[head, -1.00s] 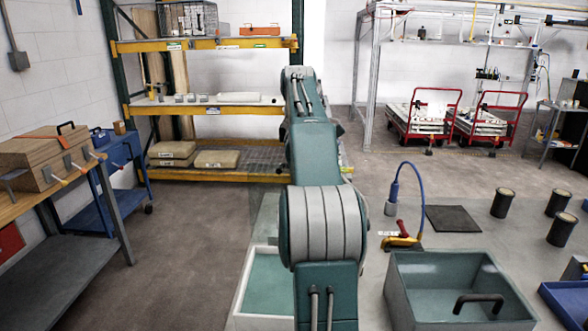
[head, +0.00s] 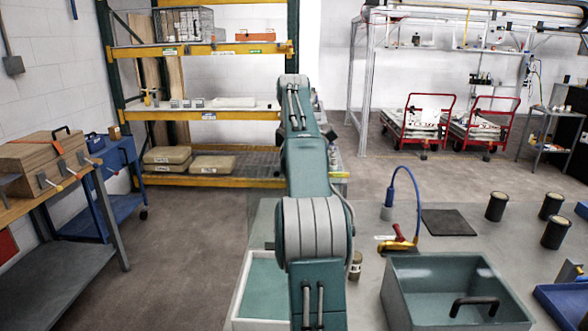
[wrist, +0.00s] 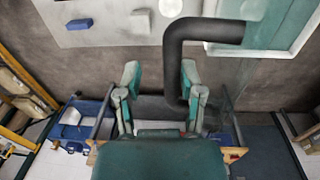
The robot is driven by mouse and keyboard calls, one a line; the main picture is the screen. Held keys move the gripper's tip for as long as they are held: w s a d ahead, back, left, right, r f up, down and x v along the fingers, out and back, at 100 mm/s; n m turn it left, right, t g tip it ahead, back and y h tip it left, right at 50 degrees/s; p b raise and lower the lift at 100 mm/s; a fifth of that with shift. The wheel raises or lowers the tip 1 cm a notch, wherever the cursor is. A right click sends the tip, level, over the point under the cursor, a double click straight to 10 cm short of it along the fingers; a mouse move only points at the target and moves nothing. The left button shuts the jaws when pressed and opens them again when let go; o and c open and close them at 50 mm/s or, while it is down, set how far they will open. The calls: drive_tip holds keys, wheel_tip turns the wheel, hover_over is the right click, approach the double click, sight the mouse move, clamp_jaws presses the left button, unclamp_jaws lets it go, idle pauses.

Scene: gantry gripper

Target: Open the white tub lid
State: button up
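The white-rimmed tub (head: 239,301) with a teal top stands at the lower middle of the head view, partly hidden by my arm. In the wrist view its pale rim and teal surface (wrist: 284,24) are at the upper right. A thick dark bent handle (wrist: 174,62) runs from that surface down between and behind my fingers. My gripper (wrist: 160,74) is open in the wrist view, its two teal fingers apart on either side of part of the handle. I cannot tell whether a finger touches it. My arm hides the gripper in the head view.
A teal bin (head: 405,300) with a black handle (head: 474,304) stands to the right of my arm. A small can (head: 355,265) is close beside my arm. Several dark canisters (head: 497,206) and a blue tray (head: 562,303) lie further right.

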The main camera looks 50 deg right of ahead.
drive_tip(key=shift+d, duration=0.25)
drive_tip(key=shift+s+a, duration=0.25)
idle(0.3)
